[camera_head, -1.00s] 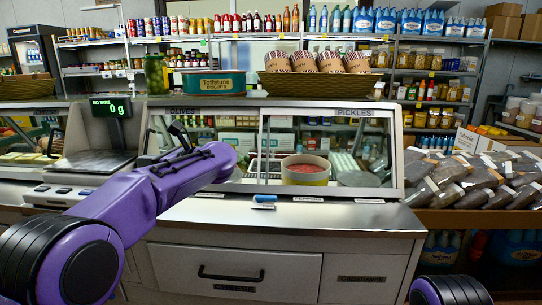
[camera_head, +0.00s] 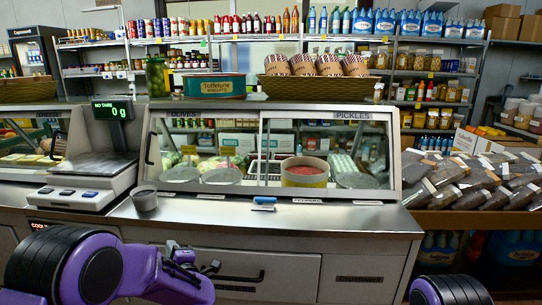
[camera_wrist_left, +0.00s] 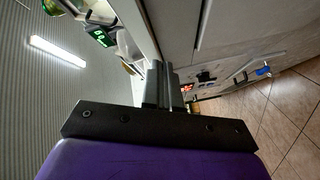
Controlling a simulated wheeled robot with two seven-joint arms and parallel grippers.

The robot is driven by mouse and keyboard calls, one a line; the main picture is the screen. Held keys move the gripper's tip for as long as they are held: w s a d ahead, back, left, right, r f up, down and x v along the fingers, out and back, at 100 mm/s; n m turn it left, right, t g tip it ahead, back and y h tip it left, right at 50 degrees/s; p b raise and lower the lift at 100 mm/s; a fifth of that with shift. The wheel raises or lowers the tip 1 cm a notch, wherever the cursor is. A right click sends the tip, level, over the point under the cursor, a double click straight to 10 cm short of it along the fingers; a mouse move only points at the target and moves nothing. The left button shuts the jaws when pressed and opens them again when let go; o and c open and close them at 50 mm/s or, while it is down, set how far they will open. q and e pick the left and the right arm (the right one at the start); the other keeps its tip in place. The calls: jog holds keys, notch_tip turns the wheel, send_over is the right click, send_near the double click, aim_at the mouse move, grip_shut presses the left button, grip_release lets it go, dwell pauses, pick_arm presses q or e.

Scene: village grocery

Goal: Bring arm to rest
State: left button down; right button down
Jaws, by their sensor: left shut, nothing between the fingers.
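My left arm comes in purple from the lower left of the head view. Its gripper (camera_head: 205,265) is low, in front of the counter's front panel and below the worktop edge. In the left wrist view its two grey fingers (camera_wrist_left: 162,85) are together, with nothing between them. The gripper is partly hidden by the wrist in the head view. Of my right arm only a black and purple part shows at the bottom right; its gripper is out of view.
The steel counter (camera_head: 235,213) with its glass display case spans the front. A grey cup (camera_head: 145,198) stands on it beside the scale (camera_head: 95,178). A blue-topped item (camera_head: 264,203) lies near the case. A drawer handle (camera_head: 238,279) is just right of the gripper.

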pick_arm(q)
jog(key=s+f+m+g+h+p, duration=0.15)
jog(key=s+f+m+h, duration=0.25)
jog(key=s+f+m, duration=0.55)
jog(key=s+f+m+g+h+p, duration=0.1)
jog(key=s+f+g, duration=0.2)
jog(key=s, duration=0.9)
jog(key=s+a+f+m+g, duration=0.1)
jog(key=s+f+g, duration=0.2)
jog(key=s+f, duration=0.3)
jog(key=s+a+f+m+g+h+p, duration=0.1)
jog(key=s+f, duration=0.4)
jog(key=s, duration=1.2)
jog(key=m+g, duration=0.1)
jog(key=g, duration=0.1)
jog(key=shift+s+f+g+h+p, duration=0.25)
jog(key=shift+s+g+h+p, duration=0.05)
jog(key=shift+s+g+p, duration=0.05)
jog(key=shift+w, duration=0.1)
